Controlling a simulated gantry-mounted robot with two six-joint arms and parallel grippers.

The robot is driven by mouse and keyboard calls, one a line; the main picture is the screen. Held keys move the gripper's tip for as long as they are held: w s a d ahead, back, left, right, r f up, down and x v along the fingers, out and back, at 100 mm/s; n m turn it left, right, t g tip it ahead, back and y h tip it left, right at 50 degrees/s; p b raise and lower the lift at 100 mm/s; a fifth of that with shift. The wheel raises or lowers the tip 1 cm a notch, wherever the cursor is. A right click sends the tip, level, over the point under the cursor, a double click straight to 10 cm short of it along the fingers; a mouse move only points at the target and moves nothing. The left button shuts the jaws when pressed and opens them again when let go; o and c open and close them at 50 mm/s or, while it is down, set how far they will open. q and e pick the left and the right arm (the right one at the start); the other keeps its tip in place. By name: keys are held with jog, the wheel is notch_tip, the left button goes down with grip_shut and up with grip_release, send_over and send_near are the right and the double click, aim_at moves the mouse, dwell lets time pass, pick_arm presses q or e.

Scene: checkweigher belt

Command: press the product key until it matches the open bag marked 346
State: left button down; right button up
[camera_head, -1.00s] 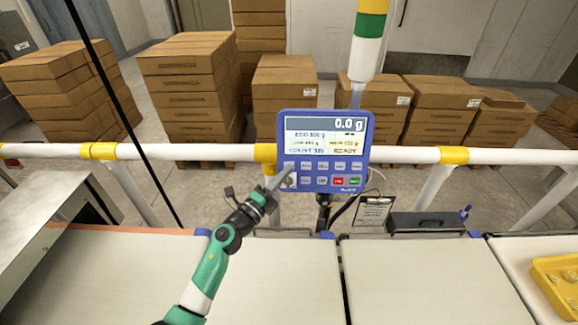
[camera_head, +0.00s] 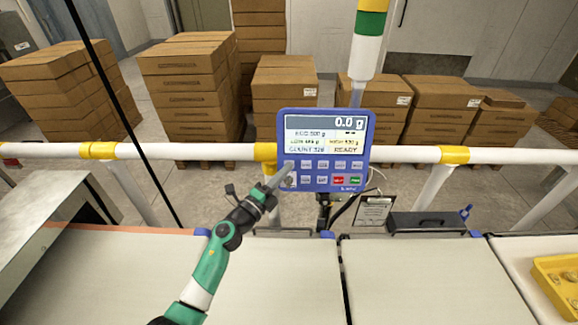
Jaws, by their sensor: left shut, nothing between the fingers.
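The blue checkweigher panel (camera_head: 311,187) stands on a post behind the belt. Its screen (camera_head: 325,136) shows 0.0 g, a product line that seems to end in 500 g, a count and READY; the smaller letters are too blurred to read surely. Rows of grey keys (camera_head: 323,165) sit below it, with a red and a green key at lower right. My left gripper (camera_head: 284,175) is shut and empty, its tips at the keys on the panel's left edge. Whether it touches a key I cannot tell. My right gripper and the bag marked 346 are not in view.
Pale belt sections (camera_head: 265,280) lie in front of the panel. A white rail (camera_head: 200,152) with yellow bands runs behind. A clipboard (camera_head: 373,212) and a dark tray (camera_head: 428,222) are right of the panel. A yellow tray (camera_head: 558,283) is at far right. Stacked cartons (camera_head: 188,85) stand behind the rail.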

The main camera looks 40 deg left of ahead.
pick_arm(q)
jog(key=shift+w+a+f+b, duration=0.15)
jog(key=shift+w+a+b, duration=0.1)
jog(key=shift+b, duration=0.1)
dwell(0.6)
dwell(0.3)
jog(key=shift+s+d+r+p, duration=0.2)
jog(key=shift+r+p, duration=0.05)
jog(key=shift+p, duration=0.25)
jog(key=shift+s+d+p, duration=0.35)
jog(key=shift+p, duration=0.05)
jog(key=s+d+p, duration=0.1)
jog(key=p, duration=0.1)
jog(key=s+d+r+p, duration=0.1)
jog(key=s+d+p, duration=0.1)
jog(key=shift+s+d+r, duration=0.1)
jog(key=shift+s+r, duration=0.1)
jog(key=shift+s, duration=0.1)
